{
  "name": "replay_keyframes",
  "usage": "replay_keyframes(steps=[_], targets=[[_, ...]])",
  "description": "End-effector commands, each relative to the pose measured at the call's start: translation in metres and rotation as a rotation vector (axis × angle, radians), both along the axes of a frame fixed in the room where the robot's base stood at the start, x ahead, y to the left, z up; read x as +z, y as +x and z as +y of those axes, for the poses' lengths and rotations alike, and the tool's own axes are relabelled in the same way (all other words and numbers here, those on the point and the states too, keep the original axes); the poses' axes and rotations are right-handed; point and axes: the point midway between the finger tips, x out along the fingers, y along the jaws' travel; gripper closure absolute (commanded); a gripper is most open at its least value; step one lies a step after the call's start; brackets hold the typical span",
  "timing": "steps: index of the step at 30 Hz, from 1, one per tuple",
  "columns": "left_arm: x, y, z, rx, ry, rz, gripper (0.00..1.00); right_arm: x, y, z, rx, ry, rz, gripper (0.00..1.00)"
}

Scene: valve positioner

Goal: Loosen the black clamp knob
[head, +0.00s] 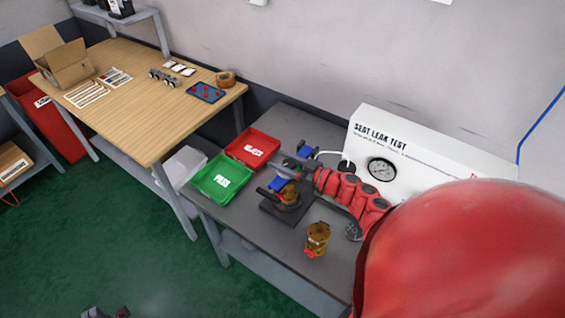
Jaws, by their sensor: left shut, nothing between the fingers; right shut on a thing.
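A dark clamp fixture (284,212) stands on the grey bench, with a brass valve body (288,193) in it and blue parts around its top. My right gripper (291,172) reaches in from the right over the top of this fixture. It is shut on what appears to be the black clamp knob, which its dark fingers hide. A second brass valve (317,238) with a red part at its base stands on the bench in front of the fixture, apart from it. My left gripper (106,312) barely shows at the bottom edge, over the floor, shut and empty.
A green PASS tray (213,194) and a red tray (269,142) lie left of the fixture. A white SEAT LEAK TEST panel (415,150) with a gauge (382,169) stands behind my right arm. A wooden table (150,120) is at the left. Green floor is free at lower left.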

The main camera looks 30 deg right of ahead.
Motion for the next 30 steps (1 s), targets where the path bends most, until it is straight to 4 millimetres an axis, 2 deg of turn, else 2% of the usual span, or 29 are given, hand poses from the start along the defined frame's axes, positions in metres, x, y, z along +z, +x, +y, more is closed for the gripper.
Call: replay_keyframes(steps=[1, 10, 28, 29, 30], targets=[[-0.009, 0.0, 0.0, 0.0, 0.0, 0.0, 1.0, -0.004, 0.001, 0.0, 0.019, -0.001, -0.003, 1.0], [-0.028, 0.0, 0.0, 0.0, 0.0, 0.0, 1.0, -0.003, -0.001, 0.002, 0.111, 0.001, 0.0, 1.0], [-0.031, 0.0, 0.0, 0.0, 0.0, 0.0, 1.0, -0.001, -0.002, 0.003, 0.144, -0.001, 0.001, 1.0], [-0.031, 0.0, 0.0, 0.0, 0.0, 0.0, 1.0, -0.001, -0.002, 0.003, 0.144, -0.001, 0.001, 0.45], [-0.031, 0.0, 0.0, 0.0, 0.0, 0.0, 1.0, -0.001, -0.002, 0.003, 0.144, 0.0, 0.002, 0.38]])
